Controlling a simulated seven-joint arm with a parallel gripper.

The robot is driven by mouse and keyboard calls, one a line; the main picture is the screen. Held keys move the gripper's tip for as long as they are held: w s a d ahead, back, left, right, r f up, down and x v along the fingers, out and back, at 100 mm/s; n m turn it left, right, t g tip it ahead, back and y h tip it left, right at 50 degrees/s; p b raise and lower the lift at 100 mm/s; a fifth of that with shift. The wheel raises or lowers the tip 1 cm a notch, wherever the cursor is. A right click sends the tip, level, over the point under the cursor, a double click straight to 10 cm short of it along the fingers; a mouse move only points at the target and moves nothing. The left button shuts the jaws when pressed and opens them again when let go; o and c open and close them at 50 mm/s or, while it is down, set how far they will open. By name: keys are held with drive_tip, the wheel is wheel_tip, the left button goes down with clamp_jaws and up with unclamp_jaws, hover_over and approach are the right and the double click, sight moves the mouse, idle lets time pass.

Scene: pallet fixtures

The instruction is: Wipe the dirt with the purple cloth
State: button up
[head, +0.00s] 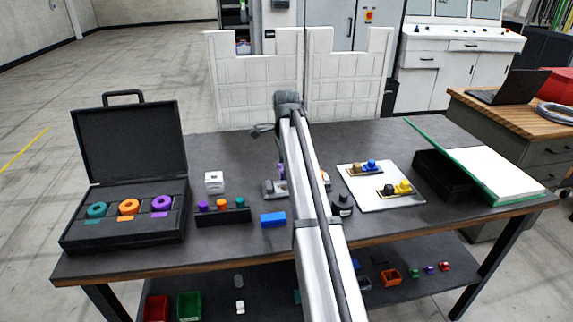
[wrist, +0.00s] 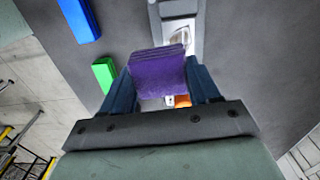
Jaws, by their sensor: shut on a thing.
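The purple cloth (wrist: 158,72) is a folded pad between the two blue fingers of my gripper (wrist: 160,82) in the wrist view. My gripper is shut on it. A grey fixture (wrist: 160,14) with a pale, shiny part lies just beyond the cloth in that view. In the head view, a small purple patch (head: 281,172) shows beside my arm near the grey fixture (head: 269,190); my arm hides most of the gripper. I cannot make out any dirt. I cannot tell whether the cloth touches a surface.
A blue block (head: 273,219) and a green block (wrist: 104,74) lie near my gripper. An open black case (head: 125,236) with rings stands left, beside a peg rack (head: 236,217). A white plate (head: 372,201) with parts and a black box (head: 447,179) stand right.

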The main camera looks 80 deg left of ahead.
sight(287, 194)
drive_tip(key=shift+f, duration=3.05)
drive_tip(key=shift+a+f, duration=0.4)
drive_tip(key=shift+f, duration=0.1)
drive_tip(key=shift+a+f, duration=0.15)
drive_tip(key=shift+a, duration=0.25)
drive_tip(key=shift+a+f, duration=0.1)
drive_tip(key=shift+a, duration=2.15)
drive_tip(key=shift+d, duration=3.3)
drive_tip(key=shift+a+r, duration=0.25)
drive_tip(key=shift+r, duration=3.85)
